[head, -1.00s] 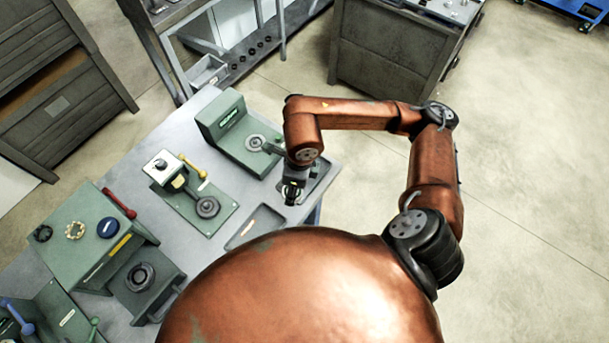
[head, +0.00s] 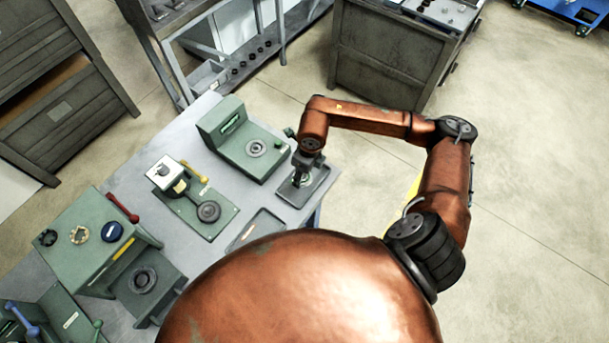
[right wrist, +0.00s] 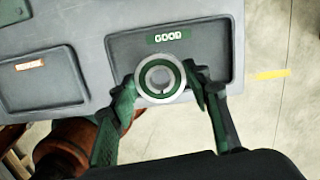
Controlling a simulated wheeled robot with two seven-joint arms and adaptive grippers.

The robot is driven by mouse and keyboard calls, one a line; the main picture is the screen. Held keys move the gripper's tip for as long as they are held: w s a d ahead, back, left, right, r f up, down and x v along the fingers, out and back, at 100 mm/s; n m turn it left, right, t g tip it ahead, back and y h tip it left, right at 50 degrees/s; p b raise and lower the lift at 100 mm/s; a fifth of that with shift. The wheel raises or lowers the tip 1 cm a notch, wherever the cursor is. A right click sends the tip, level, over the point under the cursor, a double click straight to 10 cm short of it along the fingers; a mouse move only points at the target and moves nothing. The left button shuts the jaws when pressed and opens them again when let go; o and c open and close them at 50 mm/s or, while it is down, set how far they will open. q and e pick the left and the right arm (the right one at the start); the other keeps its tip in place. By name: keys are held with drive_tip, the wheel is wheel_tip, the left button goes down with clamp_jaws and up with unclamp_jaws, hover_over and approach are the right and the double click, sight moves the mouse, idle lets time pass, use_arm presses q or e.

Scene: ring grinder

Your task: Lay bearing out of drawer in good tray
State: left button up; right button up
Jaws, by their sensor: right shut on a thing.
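The bearing (right wrist: 144,79), a pale metal ring with a dark green inner band, shows upright-on in the right wrist view between my right gripper's fingers (right wrist: 160,84). The fingers are shut on it from both sides. Behind it lies the grey good tray (right wrist: 120,62) with a green "GOOD" label; the bearing overlaps the tray's near edge in that view. In the head view my right gripper (head: 300,181) points down over the good tray (head: 319,188) at the table's right corner. I cannot tell the exact gap between bearing and tray. My left gripper is not in view.
A second tray (head: 264,222) with an orange label lies nearby. The table edge is close on the right.

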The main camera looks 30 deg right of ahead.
sight(304, 177)
drive_tip(key=shift+w+d+f, duration=0.35)
drive_tip(key=shift+f, duration=0.25)
drive_tip(key=shift+w+d+f, duration=0.3)
drive_tip(key=shift+f, duration=0.25)
wheel_tip(304, 177, down, 3)
drive_tip(key=shift+p, duration=0.6)
drive_tip(key=shift+f, duration=0.25)
drive_tip(key=o, duration=1.4)
drive_tip(key=shift+r, duration=0.1)
drive_tip(key=shift+r, duration=0.1)
